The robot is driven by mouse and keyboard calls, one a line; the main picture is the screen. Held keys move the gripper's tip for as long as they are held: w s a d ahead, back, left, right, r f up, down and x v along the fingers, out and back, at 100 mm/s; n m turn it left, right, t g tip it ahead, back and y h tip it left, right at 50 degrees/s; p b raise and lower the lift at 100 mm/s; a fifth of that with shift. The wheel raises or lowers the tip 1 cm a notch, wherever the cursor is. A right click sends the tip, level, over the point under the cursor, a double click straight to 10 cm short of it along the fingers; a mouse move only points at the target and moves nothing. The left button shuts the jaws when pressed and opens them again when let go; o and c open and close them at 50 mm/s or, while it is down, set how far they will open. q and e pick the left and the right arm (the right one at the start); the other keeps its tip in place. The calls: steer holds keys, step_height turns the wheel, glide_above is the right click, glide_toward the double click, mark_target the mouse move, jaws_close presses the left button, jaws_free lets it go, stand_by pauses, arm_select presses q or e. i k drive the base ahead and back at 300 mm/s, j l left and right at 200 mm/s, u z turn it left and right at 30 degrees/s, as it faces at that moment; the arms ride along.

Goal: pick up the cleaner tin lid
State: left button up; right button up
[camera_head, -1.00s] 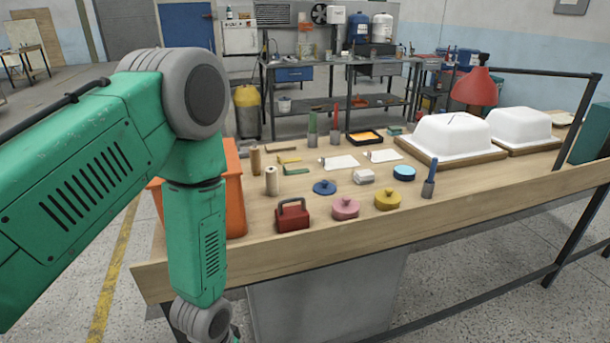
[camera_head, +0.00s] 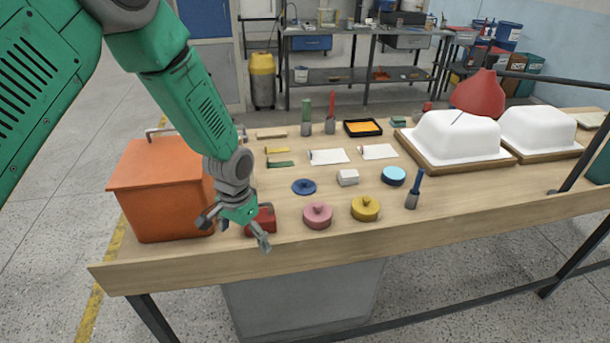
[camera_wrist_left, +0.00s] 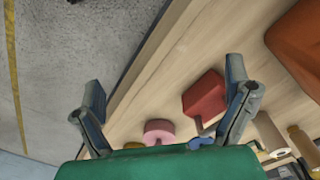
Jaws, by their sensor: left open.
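A dark blue lid with a knob (camera_head: 304,187) lies on the wooden bench; part of it shows in the wrist view (camera_wrist_left: 200,143). A light blue round tin (camera_head: 393,176) without a knobbed lid stands to its right. A pink tin (camera_head: 317,215) and a yellow tin (camera_head: 365,208) have knobbed lids. No label shows which is the cleaner tin. My left gripper (camera_head: 236,233) is open and empty, its fingers spread in the wrist view (camera_wrist_left: 165,85). It hangs at the bench's front left, in front of the red box, left of the lids. My right gripper is out of view.
The red box (camera_head: 262,220) is close beside my left gripper. A large orange box (camera_head: 165,195) stands at the left. A blue-handled brush (camera_head: 414,190) stands right of the yellow tin. White tub shells (camera_head: 456,137) and a red lamp (camera_head: 479,95) are at the right.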

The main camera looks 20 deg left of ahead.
mark_target(302, 187)
steer(key=i, duration=1.1)
